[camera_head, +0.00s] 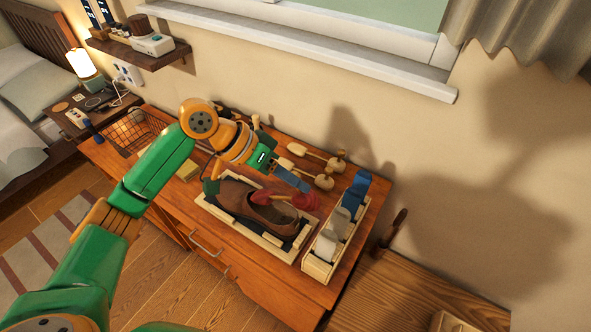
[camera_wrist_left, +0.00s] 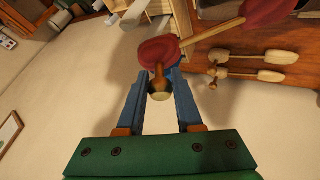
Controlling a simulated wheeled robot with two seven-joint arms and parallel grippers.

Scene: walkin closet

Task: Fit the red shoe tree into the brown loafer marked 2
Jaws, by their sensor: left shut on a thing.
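The brown loafer (camera_head: 273,216) lies in a pale-framed tray (camera_head: 240,233) on the wooden dresser; I cannot read a number on it. The red shoe tree (camera_head: 305,201) is over the loafer's opening in the head view, with its rod running left; how deep it sits is unclear. My left gripper (camera_head: 300,186) is above the tray. In the left wrist view, its blue fingers (camera_wrist_left: 160,94) are shut on the knob at one end of the red shoe tree (camera_wrist_left: 158,51). The other red end (camera_wrist_left: 268,10) is at the top right. My right gripper is not in view.
Wooden shoe trees (camera_head: 316,155) lie behind the tray, by the wall. A pale box (camera_head: 319,262) with blue, grey and white items stands right of the tray. A wire basket (camera_head: 133,130) is at the dresser's left end. A window sill (camera_head: 330,50) is above.

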